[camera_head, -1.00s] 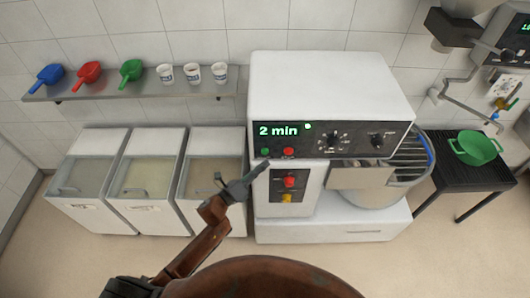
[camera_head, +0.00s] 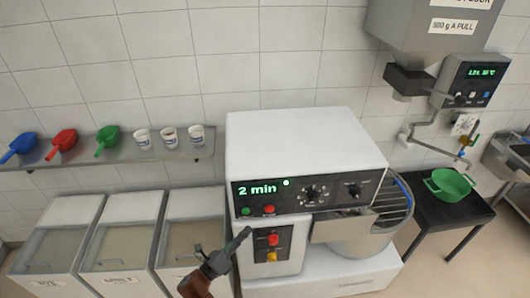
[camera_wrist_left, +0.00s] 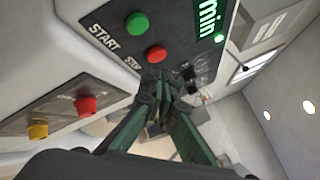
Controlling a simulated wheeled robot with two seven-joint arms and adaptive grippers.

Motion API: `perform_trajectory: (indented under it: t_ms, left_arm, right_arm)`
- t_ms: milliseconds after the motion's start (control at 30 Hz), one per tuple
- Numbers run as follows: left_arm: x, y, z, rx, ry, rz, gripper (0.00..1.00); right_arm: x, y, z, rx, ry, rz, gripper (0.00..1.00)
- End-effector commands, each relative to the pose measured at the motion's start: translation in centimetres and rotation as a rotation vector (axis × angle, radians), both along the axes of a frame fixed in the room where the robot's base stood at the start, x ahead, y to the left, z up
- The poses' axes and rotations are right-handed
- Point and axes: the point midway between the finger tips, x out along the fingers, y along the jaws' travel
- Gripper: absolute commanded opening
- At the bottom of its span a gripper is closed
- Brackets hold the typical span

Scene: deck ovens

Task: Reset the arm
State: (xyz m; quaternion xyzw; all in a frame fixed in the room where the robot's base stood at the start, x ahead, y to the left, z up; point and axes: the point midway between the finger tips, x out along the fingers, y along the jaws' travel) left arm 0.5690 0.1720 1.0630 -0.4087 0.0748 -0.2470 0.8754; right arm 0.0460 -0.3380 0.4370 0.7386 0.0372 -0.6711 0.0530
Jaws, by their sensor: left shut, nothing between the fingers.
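My left gripper (camera_head: 243,237) is shut and empty in front of the white mixer (camera_head: 295,145), just left of its lower switch plate. In the left wrist view the closed fingertips (camera_wrist_left: 160,80) appear just below the red stop button (camera_wrist_left: 157,54). The green start button (camera_wrist_left: 138,23) is beside it. I cannot tell whether the fingertips touch the panel. The mixer display (camera_head: 257,189) reads "2 min" with a green light beside it. My right gripper is not in view.
White bins (camera_head: 125,245) with clear lids stand left of the mixer. A shelf (camera_head: 100,150) above holds scoops and cups. A green bowl (camera_head: 450,184) sits on a black table at right, under a wall dispenser. The mixer bowl (camera_head: 355,235) has a wire guard.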

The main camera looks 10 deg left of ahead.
Motion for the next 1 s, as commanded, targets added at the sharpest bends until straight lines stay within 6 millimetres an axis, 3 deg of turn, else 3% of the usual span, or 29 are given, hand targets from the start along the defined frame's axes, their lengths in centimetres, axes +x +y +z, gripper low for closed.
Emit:
perform_trajectory:
  t_ms: [167,267,433,567,767,867,1000]
  left_arm:
    - [0.2,0.6,-1.7,-0.023,0.041,0.015,0.00]
    - [0.5,2.1,-5.8,-0.090,0.142,0.057,0.00]
    - [-0.1,6.3,-17.0,-0.286,0.409,0.189,0.00]
    - [-2.2,9.4,-25.7,-0.450,0.607,0.315,0.00]
    - [-8.2,13.5,-38.5,-0.699,0.876,0.542,0.00]
    - [-12.2,15.1,-44.4,-0.826,0.992,0.670,0.00]
    - [-19.0,16.8,-52.0,-0.996,1.134,0.866,0.00]
  right_arm:
    - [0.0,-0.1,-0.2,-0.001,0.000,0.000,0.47]
    - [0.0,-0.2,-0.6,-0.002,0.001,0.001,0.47]
    - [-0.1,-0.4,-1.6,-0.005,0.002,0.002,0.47]
    - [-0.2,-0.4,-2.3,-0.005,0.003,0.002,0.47]
    - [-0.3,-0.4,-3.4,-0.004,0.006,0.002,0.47]
    - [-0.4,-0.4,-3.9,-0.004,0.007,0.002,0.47]
    - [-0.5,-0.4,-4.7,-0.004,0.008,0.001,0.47]
